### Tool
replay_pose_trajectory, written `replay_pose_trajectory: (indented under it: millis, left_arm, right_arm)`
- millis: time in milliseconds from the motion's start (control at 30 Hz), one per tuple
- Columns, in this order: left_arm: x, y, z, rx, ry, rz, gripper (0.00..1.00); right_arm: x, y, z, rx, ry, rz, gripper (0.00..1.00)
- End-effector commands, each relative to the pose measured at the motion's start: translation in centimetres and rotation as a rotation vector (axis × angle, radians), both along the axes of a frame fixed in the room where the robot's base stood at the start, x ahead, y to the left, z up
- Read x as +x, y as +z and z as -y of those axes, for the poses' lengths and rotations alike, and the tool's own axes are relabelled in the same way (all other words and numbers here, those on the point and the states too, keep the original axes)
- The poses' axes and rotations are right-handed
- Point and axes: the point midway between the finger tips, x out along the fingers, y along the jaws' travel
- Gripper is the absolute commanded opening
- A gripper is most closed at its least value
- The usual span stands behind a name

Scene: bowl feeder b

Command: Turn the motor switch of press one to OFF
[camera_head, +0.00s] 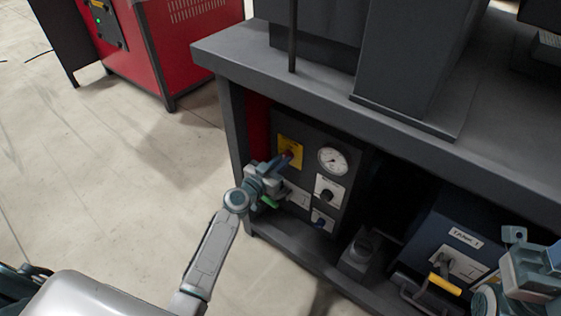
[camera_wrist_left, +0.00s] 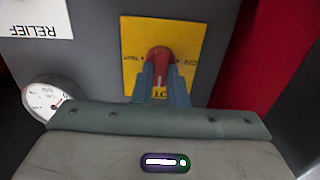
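The motor switch is a red knob (camera_wrist_left: 159,55) on a yellow plate (camera_wrist_left: 190,30), seen upside down in the left wrist view. The yellow plate (camera_head: 290,150) also shows in the head view, at the upper left of the dark control panel. My left gripper (camera_wrist_left: 160,78) has its two blue fingers close on either side of the knob and appears shut on it. In the head view the left gripper (camera_head: 284,162) reaches the plate from the lower left and hides part of it. The plate's lettering is partly covered and too small to read surely. My right gripper is only partly in view at the lower right.
A round gauge (camera_head: 332,161), a black knob (camera_head: 327,196) and a blue knob (camera_head: 321,223) share the panel. A blue box (camera_head: 455,238) with a yellow-tipped lever stands to the right under the bench top (camera_head: 235,50). Open floor lies to the left.

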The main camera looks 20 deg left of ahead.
Motion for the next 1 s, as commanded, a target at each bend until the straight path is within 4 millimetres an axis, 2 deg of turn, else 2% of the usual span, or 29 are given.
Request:
replay_pose_trajectory:
  millis: [267,467,1000]
  left_arm:
    - [0.0,-0.1,0.0,-0.015,0.0,-0.005,0.0]
    - [0.0,-0.1,0.0,-0.087,0.0,-0.032,0.0]
    - [0.0,-0.2,-0.2,-0.53,0.0,-0.193,0.0]
  right_arm:
    - [0.0,-0.1,0.0,0.0,0.0,-0.001,0.36]
    - [0.1,-0.5,0.0,-0.001,-0.001,-0.004,0.36]
    - [0.1,-0.9,0.0,0.015,-0.012,0.012,0.36]
